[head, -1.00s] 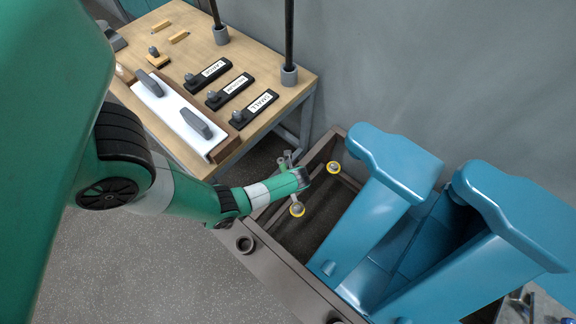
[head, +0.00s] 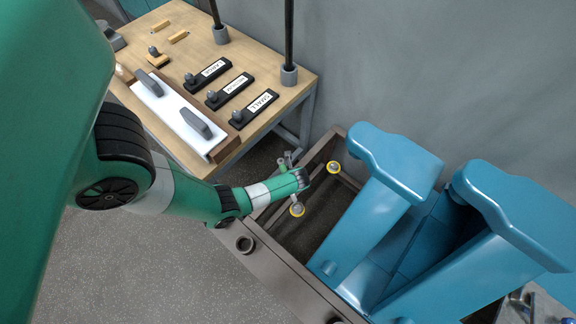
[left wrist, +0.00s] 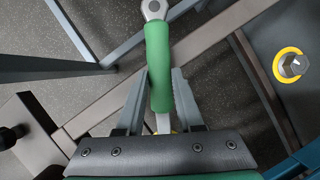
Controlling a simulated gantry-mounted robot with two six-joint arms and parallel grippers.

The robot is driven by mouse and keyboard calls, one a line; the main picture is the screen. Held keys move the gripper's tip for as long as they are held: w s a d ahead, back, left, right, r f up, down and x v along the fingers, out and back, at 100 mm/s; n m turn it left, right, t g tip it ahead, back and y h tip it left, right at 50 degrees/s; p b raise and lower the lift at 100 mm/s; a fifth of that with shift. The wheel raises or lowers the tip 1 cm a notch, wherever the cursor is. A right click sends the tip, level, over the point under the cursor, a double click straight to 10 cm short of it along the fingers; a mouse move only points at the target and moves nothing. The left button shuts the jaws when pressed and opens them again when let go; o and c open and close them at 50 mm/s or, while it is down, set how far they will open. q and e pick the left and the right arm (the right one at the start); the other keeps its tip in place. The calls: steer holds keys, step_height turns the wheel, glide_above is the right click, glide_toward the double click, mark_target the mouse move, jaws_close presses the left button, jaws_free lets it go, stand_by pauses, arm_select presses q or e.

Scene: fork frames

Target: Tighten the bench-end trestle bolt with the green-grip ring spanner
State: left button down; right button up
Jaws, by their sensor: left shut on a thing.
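The green-grip ring spanner (left wrist: 159,65) is between the fingers of my left gripper (left wrist: 160,98), which is shut on its green handle. Its ring end (left wrist: 154,9) points away, at the top edge of the left wrist view, and no bolt shows inside it. A yellow-ringed hex bolt (left wrist: 291,65) shows at the right of the left wrist view, apart from the spanner. My right gripper is not in view.
The wooden bench (head: 283,85) stands behind, with a white tray (head: 174,118) and black labelled holders (head: 228,91) on it. Large blue castings (head: 385,185) rise from the frame on the right and limit room there. Open floor (head: 150,265) lies at front left.

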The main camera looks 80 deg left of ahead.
arm_select(q)
steer(key=shift+f+b, duration=0.6)
steer(key=shift+f, duration=0.2)
steer(key=c, duration=1.1)
jaws_free()
jaws_close()
steer(key=shift+w, duration=0.1)
steer(key=shift+w+a+m+t, duration=0.2)
steer(key=shift+w+m+t, duration=0.6)
steer(key=shift+w+m, duration=1)
steer(key=shift+w+d+r+m+t, duration=0.15)
steer(key=shift+w+m+t, duration=0.1)
steer(key=shift+w+m, duration=0.4)
steer(key=shift+w+d+f+m+t, duration=0.1)
steer(key=shift+w+m+t, duration=0.15)
steer(key=shift+w+m, duration=0.35)
steer(key=shift+m, duration=0.25)
